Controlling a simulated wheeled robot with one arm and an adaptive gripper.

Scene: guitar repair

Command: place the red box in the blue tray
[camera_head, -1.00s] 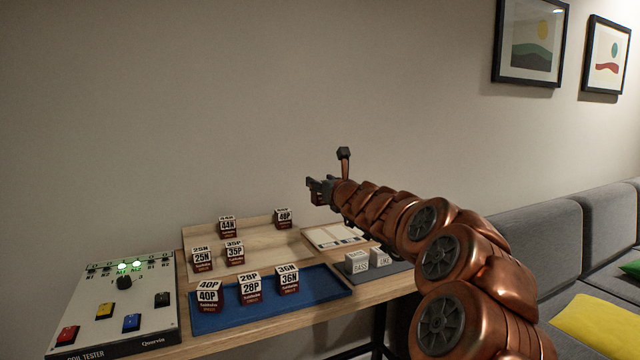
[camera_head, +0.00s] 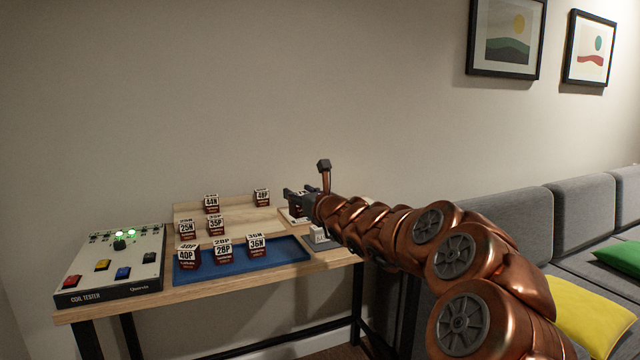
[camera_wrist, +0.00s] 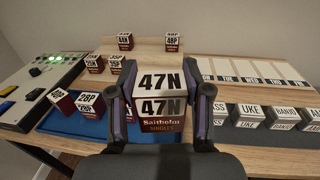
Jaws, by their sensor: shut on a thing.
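My gripper (camera_head: 301,196) is shut on a red and white box (camera_wrist: 160,121) marked 47N, which fills the middle of the wrist view between the two fingers. In the head view the gripper hangs above the table, right of the blue tray (camera_head: 288,252); the held box is mostly hidden there. The blue tray also shows in the wrist view (camera_wrist: 72,137), to the left of and below the held box. Three similar boxes, 40P (camera_head: 187,255), 28P (camera_head: 223,249) and 36N (camera_head: 257,247), stand upright in it. The tray's right part is bare.
A coil tester (camera_head: 110,265) with green lights stands at left. At right in the wrist view are a weekday card (camera_wrist: 250,72) and white labelled blocks (camera_wrist: 248,115).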

